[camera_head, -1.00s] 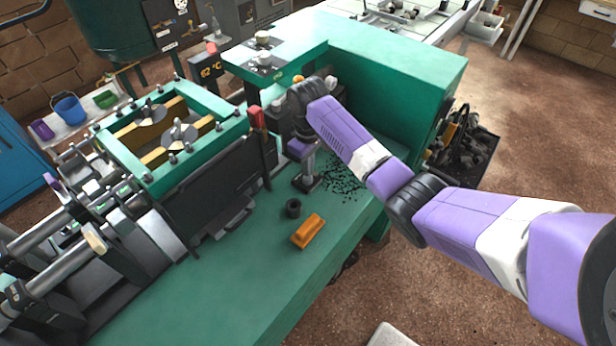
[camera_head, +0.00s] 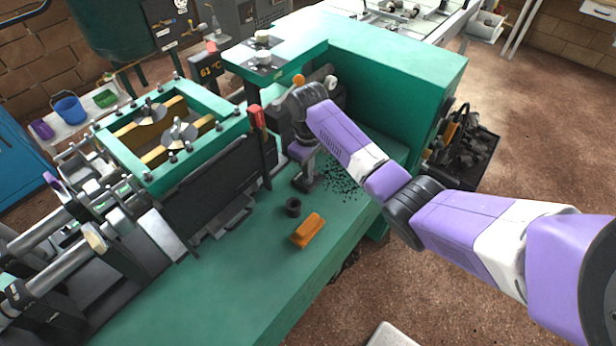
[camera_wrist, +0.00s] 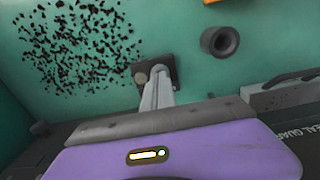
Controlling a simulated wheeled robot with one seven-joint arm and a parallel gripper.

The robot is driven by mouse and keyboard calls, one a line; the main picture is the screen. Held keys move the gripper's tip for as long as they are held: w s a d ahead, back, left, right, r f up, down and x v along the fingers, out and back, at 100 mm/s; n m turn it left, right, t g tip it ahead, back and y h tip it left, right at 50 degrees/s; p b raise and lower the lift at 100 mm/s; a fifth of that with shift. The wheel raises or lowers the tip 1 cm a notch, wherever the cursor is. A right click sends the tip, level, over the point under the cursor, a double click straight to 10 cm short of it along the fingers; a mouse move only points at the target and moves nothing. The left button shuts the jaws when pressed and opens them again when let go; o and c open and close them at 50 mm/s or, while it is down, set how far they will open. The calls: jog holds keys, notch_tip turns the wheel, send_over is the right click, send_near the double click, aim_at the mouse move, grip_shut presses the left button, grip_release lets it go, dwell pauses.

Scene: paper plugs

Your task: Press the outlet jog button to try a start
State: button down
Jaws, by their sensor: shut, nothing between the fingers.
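My gripper (camera_head: 306,172) points down over the green machine bed, its grey fingers together with nothing seen between them. In the wrist view the fingers (camera_wrist: 156,92) end at a dark square block with a small pale round spot; I cannot tell whether this is the fingertips or a separate part. I cannot pick out the outlet jog button for certain. An orange knob (camera_head: 298,80) and a pale round knob (camera_head: 332,82) show behind my wrist, which hides part of the dark panel there. My gripper is below and in front of both, apart from them.
Black crumbs (camera_wrist: 75,45) lie on the bed beside the gripper. A dark ring (camera_head: 293,207) and an orange block (camera_head: 309,230) lie nearer. A red-handled lever (camera_head: 256,118) stands left of the gripper. Tall green housing (camera_head: 400,75) rises behind. The front of the bed is clear.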

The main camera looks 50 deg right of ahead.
jog(key=shift+f, duration=0.5)
dwell(0.8)
jog(key=shift+r, duration=0.1)
jog(key=shift+r+p, duration=1.15)
jog(key=shift+p, duration=0.2)
notch_tip(320, 180, up, 3)
jog(key=p, duration=0.3)
